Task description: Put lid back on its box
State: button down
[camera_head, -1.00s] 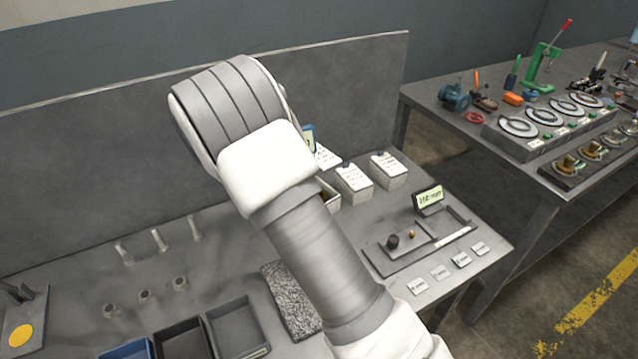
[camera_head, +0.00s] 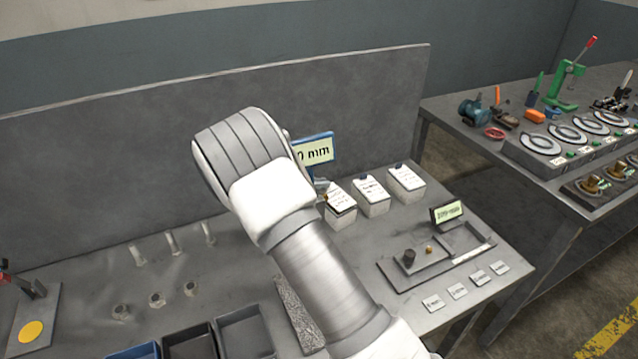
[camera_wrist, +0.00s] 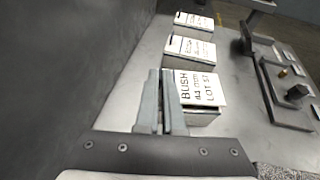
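The nearest box (camera_head: 341,218) is a small pale bin at the left end of a row of three. Its white lid (camera_head: 340,197) lies over its top, slightly tilted, with a dark gap under the edge. In the wrist view the lid (camera_wrist: 203,89) reads "BUSH 44 mm LOT 57", and the box (camera_wrist: 203,119) shows below it. My gripper (camera_wrist: 166,78) is at the lid's left edge, its fingers close together and seemingly shut on the lid's tab, which they hide. In the head view my wrist hides most of the gripper (camera_head: 321,188).
Two lidded boxes (camera_head: 372,207) (camera_head: 408,194) stand to the right. A blue-framed sign (camera_head: 315,151) stands behind. A grey fixture tray (camera_head: 420,266) and small label cards (camera_head: 457,292) lie to the right; open bins (camera_head: 245,335) are at front left. A back panel (camera_head: 230,125) bounds the bench.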

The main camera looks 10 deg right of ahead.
jog(key=shift+f, duration=0.55)
jog(key=c, duration=1)
grip_release()
jog(key=shift+c, duration=0.2)
jog(key=shift+r, duration=0.1)
jog(key=shift+r, duration=0.3)
jog(key=p+v, duration=0.1)
jog(key=v, duration=1.1)
jog(key=shift+r, duration=0.2)
jog(key=shift+s, duration=0.1)
